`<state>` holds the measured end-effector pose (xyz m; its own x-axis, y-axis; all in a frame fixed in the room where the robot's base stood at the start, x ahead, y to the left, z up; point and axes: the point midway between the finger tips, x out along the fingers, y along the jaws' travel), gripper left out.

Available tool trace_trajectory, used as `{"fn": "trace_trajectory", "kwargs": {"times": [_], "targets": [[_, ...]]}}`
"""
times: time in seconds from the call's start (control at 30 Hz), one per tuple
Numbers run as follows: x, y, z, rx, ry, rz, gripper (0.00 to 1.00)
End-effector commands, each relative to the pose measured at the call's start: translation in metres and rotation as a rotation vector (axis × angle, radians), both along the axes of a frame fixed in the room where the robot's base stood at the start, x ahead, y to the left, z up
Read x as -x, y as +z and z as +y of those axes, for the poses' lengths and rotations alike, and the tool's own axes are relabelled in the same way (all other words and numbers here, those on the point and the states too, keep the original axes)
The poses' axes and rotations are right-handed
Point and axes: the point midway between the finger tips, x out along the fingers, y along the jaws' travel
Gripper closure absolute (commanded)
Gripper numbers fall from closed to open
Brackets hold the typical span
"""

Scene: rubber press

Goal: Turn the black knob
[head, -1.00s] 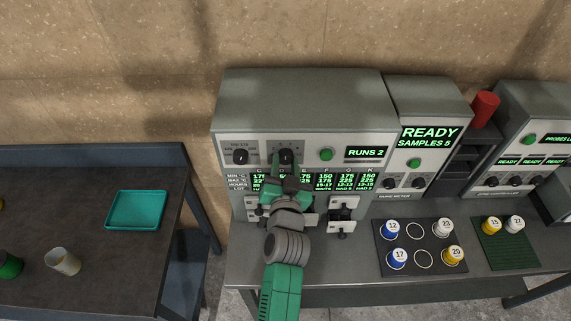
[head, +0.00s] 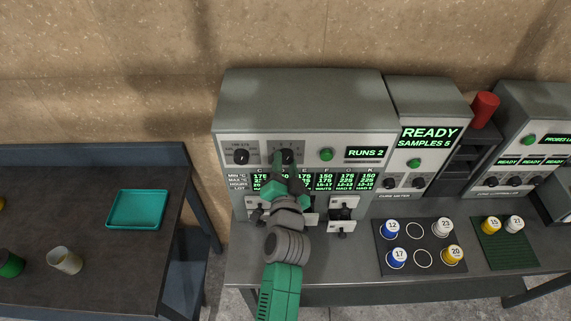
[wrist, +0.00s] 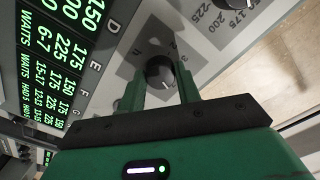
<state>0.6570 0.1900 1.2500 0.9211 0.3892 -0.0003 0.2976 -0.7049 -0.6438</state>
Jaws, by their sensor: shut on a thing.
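The black knob (head: 287,157) is on the front panel of the large grey press machine (head: 305,100). It also shows in the wrist view (wrist: 160,71), with a light pointer mark on its face. My gripper (head: 280,160) reaches up to the panel from below. In the wrist view its two green fingers (wrist: 161,88) stand on either side of the knob and are shut on it. The fingers partly hide the knob in the head view.
A second black knob (head: 241,157) sits to the left on the panel. A green button (head: 326,154) and a "RUNS 2" display (head: 366,153) are to the right. A green-lettered display (head: 340,183) lies below. A tray of numbered samples (head: 409,229) stands at the right.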

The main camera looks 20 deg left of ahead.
Motion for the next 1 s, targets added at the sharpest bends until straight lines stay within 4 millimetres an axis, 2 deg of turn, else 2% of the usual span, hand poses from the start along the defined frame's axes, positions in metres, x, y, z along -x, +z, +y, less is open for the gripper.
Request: {"fn": "trace_trajectory", "kwargs": {"times": [0.17,0.2,0.27,0.3,0.57,0.67,0.9,1.0], "targets": [[0.000,0.002,0.000,0.000,-0.001,-0.003,0.90],[0.000,0.002,0.000,0.000,-0.001,-0.003,0.59],[0.000,0.001,0.000,0.000,-0.001,-0.003,0.47],[0.000,0.001,0.000,0.000,-0.001,-0.002,0.45],[0.002,0.000,-0.001,0.001,-0.001,-0.001,0.45],[0.014,-0.001,-0.006,0.002,-0.001,-0.001,0.45],[0.058,-0.001,-0.025,0.000,-0.001,-0.002,0.45],[0.068,0.000,-0.029,0.000,-0.001,-0.002,0.45]]}}
